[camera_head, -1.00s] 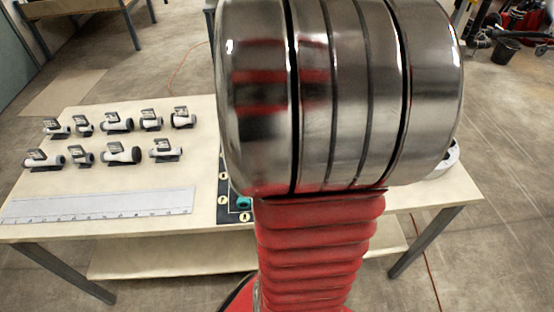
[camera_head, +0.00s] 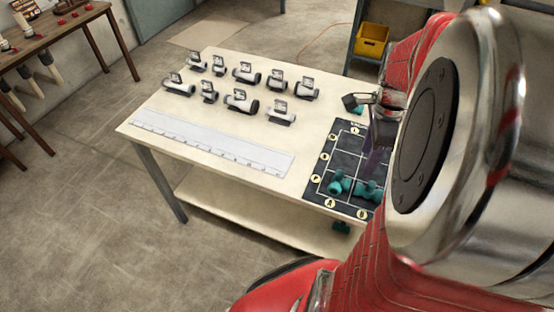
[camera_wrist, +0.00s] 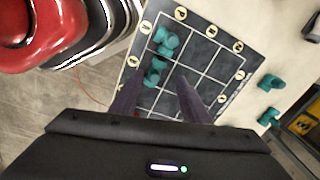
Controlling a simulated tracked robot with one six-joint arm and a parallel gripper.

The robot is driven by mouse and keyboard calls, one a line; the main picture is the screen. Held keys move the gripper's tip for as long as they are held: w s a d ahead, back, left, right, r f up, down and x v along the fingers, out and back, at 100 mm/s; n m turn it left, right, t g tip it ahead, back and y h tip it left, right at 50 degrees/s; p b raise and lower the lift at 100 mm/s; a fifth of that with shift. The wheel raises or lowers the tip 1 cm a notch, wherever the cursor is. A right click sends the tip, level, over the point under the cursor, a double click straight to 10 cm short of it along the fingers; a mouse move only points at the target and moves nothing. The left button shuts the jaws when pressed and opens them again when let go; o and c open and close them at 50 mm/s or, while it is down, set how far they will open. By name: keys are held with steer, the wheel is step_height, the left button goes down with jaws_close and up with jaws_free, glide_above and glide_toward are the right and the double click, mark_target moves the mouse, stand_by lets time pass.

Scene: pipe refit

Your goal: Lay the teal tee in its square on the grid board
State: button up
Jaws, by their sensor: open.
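The dark grid board (camera_head: 352,143) lies at the right end of the table. Two teal fittings, one at the left (camera_head: 338,185) and one at the right (camera_head: 368,190), lie on its near squares; I cannot tell for sure which is the tee. In the wrist view they show as an upper fitting (camera_wrist: 166,42) and a lower fitting (camera_wrist: 155,72). My gripper (camera_wrist: 158,80) is open over the board, its fingertips to either side of the lower fitting in the picture. Whether they touch it is unclear. My arm hides the board's right part in the head view.
Two more teal pieces, an upper one (camera_wrist: 270,82) and a lower one (camera_wrist: 268,117), lie off the board. Several grey-white fittings (camera_head: 241,101) stand behind a white ruler (camera_head: 215,140). A yellow bin (camera_head: 372,40) sits on a rack beyond the table.

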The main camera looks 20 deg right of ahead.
steer(key=a+r+n+t, duration=0.2)
steer(key=a+r+n, duration=0.2)
steer(key=a+n, duration=0.8)
steer(key=a+r+n+t, duration=0.3)
steer(key=a+r+n, duration=0.2)
steer(key=a+n, duration=0.7)
steer(key=shift+w+a+n, duration=0.3)
steer(key=shift+w+a, duration=0.05)
steer(key=shift+a, duration=0.6)
